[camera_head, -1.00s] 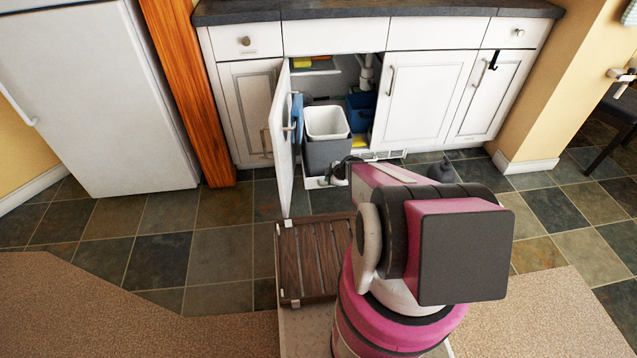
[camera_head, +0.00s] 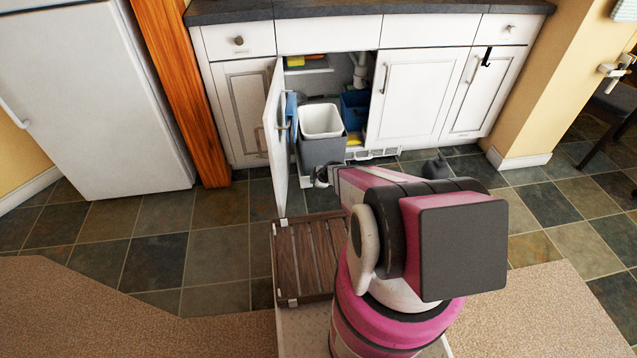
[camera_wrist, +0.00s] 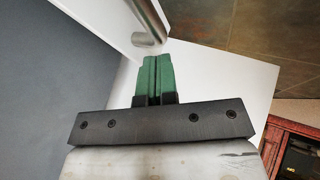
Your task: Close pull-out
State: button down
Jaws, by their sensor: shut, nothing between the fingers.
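The pull-out (camera_head: 322,152) is a grey bin with a white liner bin (camera_head: 321,121) in it. It stands in the open cabinet under the counter, partly out past the cabinet front. The white cabinet door (camera_head: 275,145) stands open on its left. My gripper, small and dark in the head view, is low in front of the bin, with my arm hiding part of the area. In the wrist view my green fingers (camera_wrist: 156,75) are together and empty. A metal bar handle (camera_wrist: 151,22) is just beyond their tips, by white panels; I cannot tell whether they touch.
A blue bin (camera_head: 355,108) stands inside the cabinet, right of the pull-out. A slatted brown rack (camera_head: 305,258) is beside my arm's base. Tiled floor is clear at left.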

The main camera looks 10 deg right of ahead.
jog(key=shift+w, duration=1.15)
jog(key=w, duration=3.3)
jog(key=shift+w, duration=0.3)
